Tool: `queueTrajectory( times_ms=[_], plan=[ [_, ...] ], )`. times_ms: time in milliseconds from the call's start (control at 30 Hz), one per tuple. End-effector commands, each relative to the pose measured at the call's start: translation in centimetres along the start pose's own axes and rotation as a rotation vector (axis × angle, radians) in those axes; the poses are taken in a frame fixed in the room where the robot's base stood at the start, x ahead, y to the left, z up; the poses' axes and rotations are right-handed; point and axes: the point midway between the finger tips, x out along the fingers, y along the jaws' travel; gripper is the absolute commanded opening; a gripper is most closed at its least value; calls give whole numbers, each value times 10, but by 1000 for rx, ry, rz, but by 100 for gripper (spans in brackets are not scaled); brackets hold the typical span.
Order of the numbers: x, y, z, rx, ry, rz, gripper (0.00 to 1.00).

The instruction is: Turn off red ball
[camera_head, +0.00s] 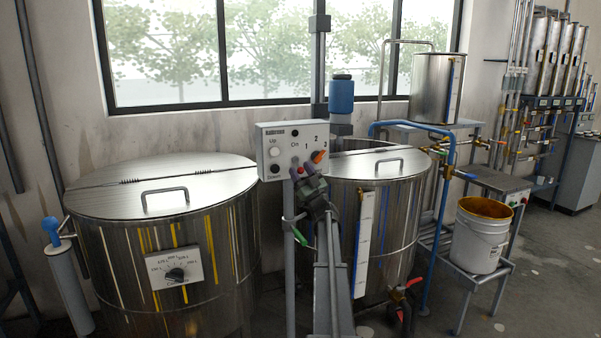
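A red valve handle (413,283) sits low on the front right of the middle steel tank (385,240). It is the clearest red fitting, but I cannot tell a ball shape. My gripper (304,171) is raised in front of the tank's left edge, just below the grey control box (290,146), well above and left of the red handle. Reddish spots show at the fingertips; I cannot tell whether they belong to the fingers or the box. The fingers are too small to judge their opening. The box has an orange knob (318,156) and several buttons.
A large lidded steel tank (150,230) with a dial plate (175,270) stands at left. A blue pipe (437,220) rises right of the middle tank. A white bucket (478,240) stands on a metal stand. Floor at right is mostly clear.

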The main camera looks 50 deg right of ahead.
Motion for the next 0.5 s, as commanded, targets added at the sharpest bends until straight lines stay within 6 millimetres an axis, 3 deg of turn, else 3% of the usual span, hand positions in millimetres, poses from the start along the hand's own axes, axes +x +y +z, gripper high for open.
queueTrajectory(
  times_ms=[267,367,500],
  plan=[
    [-2,0,1,0,0,0,52],
    [-13,-1,2,0,0,1,52],
    [-43,-3,5,-1,0,1,52]
  ],
)
